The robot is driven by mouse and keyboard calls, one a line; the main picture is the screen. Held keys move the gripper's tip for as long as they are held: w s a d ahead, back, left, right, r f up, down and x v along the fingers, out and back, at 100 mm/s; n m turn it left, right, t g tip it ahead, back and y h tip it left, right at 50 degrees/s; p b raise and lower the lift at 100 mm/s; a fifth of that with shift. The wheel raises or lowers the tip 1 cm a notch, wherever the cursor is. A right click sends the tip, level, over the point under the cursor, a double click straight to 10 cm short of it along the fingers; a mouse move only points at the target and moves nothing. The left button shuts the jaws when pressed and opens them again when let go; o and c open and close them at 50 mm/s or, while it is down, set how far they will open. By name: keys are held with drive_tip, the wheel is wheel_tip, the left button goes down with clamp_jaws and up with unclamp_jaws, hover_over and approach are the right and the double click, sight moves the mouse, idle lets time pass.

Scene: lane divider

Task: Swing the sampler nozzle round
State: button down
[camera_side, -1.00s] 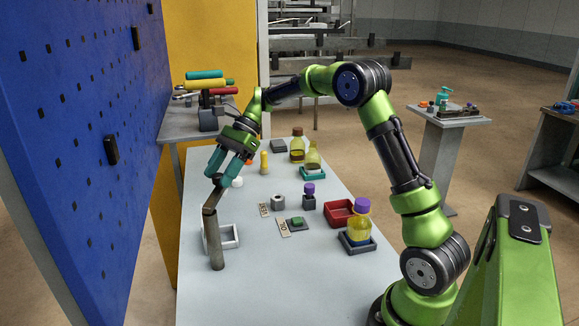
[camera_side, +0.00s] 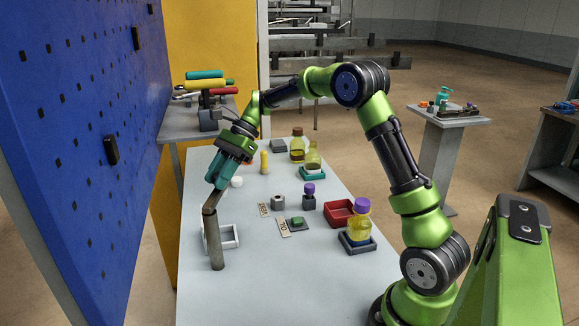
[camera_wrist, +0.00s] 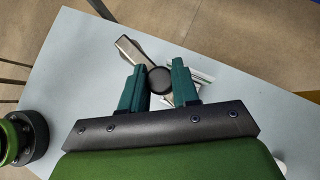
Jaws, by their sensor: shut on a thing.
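The sampler nozzle is a grey metal post (camera_side: 216,243) standing upright on the table, with a short tilted arm (camera_side: 212,199) at its top. In the wrist view the metal nozzle arm (camera_wrist: 130,49) points to the upper left, and a dark round end (camera_wrist: 160,80) sits between my fingers. My gripper (camera_side: 217,185) is above the post, with its teal fingers shut on the upper end of the nozzle. The fingers also show in the wrist view (camera_wrist: 159,85). They partly hide the nozzle's top in the side view.
A white square frame (camera_side: 235,237) lies beside the post. Right of it are a green-topped block (camera_side: 297,221), a purple-capped small bottle (camera_side: 309,199), a red tray (camera_side: 338,213) and a yellow bottle (camera_side: 360,227). A blue pegboard (camera_side: 75,130) stands close on the left.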

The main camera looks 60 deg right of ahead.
drive_tip(key=shift+w+a+n+g, duration=0.3)
drive_tip(key=shift+w+n+g, duration=0.45)
drive_tip(key=shift+n, duration=0.35)
drive_tip(key=shift+s, duration=0.1)
drive_tip(key=c, duration=0.8)
unclamp_jaws()
drive_tip(key=v, duration=1.2)
drive_tip(key=shift+d, duration=0.1)
